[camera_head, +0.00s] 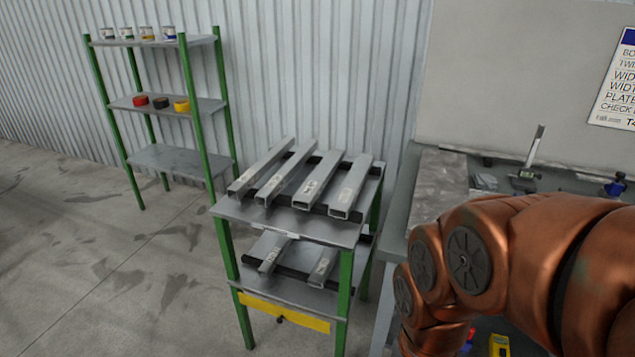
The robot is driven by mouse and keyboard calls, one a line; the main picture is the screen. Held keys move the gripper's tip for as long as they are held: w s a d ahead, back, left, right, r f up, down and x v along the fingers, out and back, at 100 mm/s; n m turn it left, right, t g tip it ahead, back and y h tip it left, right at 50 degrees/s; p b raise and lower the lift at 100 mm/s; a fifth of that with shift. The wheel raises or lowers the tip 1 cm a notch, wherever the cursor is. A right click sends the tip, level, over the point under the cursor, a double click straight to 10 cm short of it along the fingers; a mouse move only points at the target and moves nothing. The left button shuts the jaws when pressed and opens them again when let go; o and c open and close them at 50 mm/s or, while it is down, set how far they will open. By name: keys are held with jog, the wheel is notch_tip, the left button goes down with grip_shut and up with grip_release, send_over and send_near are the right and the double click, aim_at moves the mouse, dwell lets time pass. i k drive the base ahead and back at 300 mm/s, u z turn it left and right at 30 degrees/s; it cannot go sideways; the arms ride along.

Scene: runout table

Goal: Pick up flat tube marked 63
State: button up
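Several grey rectangular metal tubes lie side by side on the top of a green-legged stand, resting across dark bars. From left to right they are a first tube (262,166), a second tube (287,174), a third tube (318,177) and a rightmost tube (352,184). Two shorter-looking tubes, a left one (271,253) and a right one (323,267), show on the lower shelf, partly hidden by the top. The tubes carry handwritten marks, too small to read, so I cannot tell which is 63. My copper arm fills the lower right; my gripper is out of view.
The stand's top (238,209) has a bare front strip. A workbench (403,205) with a grey plate (440,180) and a height gauge (527,170) is at the right, partly behind my arm. A green shelf rack (170,160) stands back left. Floor at left is clear.

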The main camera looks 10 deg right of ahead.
aim_at(304, 197)
jog(key=k, duration=0.35)
jog(key=u, duration=1.2)
jog(key=i, duration=3.3)
jog(key=z, duration=2)
